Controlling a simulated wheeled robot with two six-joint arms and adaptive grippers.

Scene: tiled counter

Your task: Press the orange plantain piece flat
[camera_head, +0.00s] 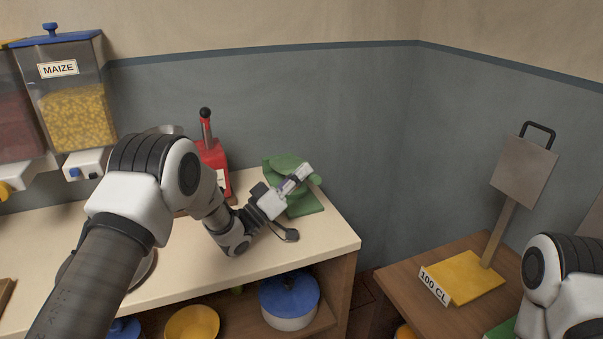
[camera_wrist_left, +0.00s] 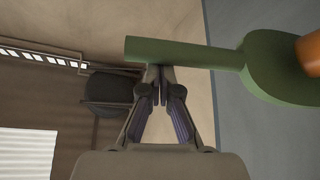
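A green hand press (camera_head: 306,206) stands near the right end of the counter, partly hidden behind my left gripper (camera_head: 304,172). In the left wrist view its green handle (camera_wrist_left: 185,52) lies straight across the tips of my left gripper (camera_wrist_left: 160,74), whose fingers are together. I cannot tell whether the tips touch the handle. The handle joins a round green plate at the right. An orange piece (camera_wrist_left: 309,53), which looks like the plantain, is at the right edge of that view, cut off. It is hidden in the head view. My right gripper is out of view.
A red press with a black-knobbed lever (camera_head: 212,158) stands to the left of the green one. A maize dispenser (camera_head: 78,115) is on the left wall. A blue-lidded pot (camera_head: 290,300) sits on the shelf below. The counter's front right corner is clear.

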